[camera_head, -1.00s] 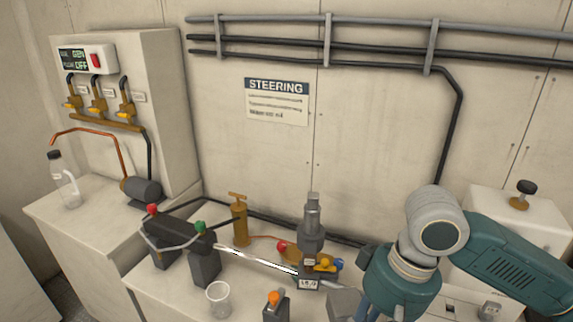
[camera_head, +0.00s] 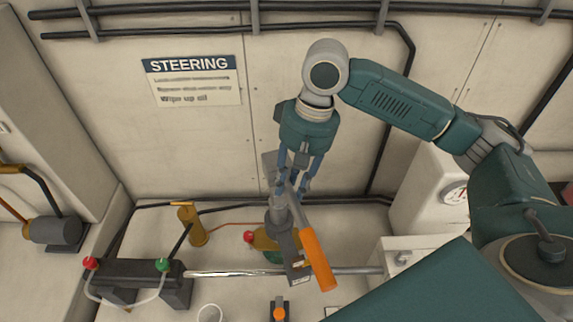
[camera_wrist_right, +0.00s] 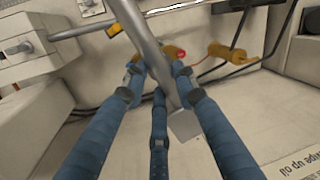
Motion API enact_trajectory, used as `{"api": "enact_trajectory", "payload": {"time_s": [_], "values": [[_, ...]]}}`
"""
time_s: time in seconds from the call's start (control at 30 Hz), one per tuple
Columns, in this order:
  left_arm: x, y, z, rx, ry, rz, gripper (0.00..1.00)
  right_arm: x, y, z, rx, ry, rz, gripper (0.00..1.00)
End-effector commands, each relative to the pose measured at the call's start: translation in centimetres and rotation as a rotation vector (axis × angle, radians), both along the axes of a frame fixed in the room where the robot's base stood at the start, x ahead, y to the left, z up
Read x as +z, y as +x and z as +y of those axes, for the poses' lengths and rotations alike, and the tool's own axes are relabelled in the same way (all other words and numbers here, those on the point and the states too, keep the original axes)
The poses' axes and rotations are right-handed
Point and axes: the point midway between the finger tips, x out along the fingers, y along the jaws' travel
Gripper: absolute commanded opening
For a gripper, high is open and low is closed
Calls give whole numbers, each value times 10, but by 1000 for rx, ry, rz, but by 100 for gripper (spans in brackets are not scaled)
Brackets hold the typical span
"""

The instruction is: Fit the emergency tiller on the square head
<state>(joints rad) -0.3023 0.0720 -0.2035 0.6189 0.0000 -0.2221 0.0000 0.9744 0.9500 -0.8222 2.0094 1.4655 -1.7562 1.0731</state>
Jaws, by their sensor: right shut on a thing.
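The emergency tiller, a grey bar with an orange grip (camera_head: 318,262), is in my right gripper (camera_head: 290,185). The gripper's blue fingers are shut around the bar, which slants down to the right in the head view. Its grey block end (camera_head: 269,163) is at the upper left, and shows below the fingers in the right wrist view (camera_wrist_right: 185,125). The grey steering post (camera_head: 279,214) stands below and behind the bar. Its square head is hidden by the tiller and fingers, so I cannot tell whether they touch. My left gripper is out of view.
A shiny rod (camera_head: 225,273) runs from the dark cylinder unit (camera_head: 140,268) toward the post. A brass pump (camera_head: 192,226), a clear cup (camera_head: 210,313) and an orange-topped item (camera_head: 279,311) stand nearby. The wall with the STEERING sign (camera_head: 192,80) is behind.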

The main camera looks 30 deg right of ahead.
Motion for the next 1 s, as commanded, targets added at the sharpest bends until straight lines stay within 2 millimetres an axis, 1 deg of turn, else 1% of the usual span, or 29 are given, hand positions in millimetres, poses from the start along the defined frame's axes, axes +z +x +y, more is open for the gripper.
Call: {"api": "enact_trajectory", "payload": {"time_s": [0.03, 0.07, 0.17, 0.27, 0.47, 0.53, 0.63, 1.0], "values": [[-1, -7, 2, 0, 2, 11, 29, 1, 1, 1, 1, 2, -2, 0], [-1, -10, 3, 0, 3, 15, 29, 0, 1, 1, 1, 2, -2, 0], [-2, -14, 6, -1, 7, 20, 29, 0, 1, 1, 0, 2, -3, 0], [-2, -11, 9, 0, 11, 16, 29, 0, 1, 1, 1, 3, -3, 0], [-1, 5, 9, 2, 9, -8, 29, -4, 0, 1, 1, 2, 0, 0], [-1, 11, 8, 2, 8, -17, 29, -7, 0, 0, 1, 2, -1, 0], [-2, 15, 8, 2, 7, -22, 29, -13, 1, 0, 1, 2, -1, 0], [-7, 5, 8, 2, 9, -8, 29, -42, 0, 0, 0, 2, 0, 0]]}}
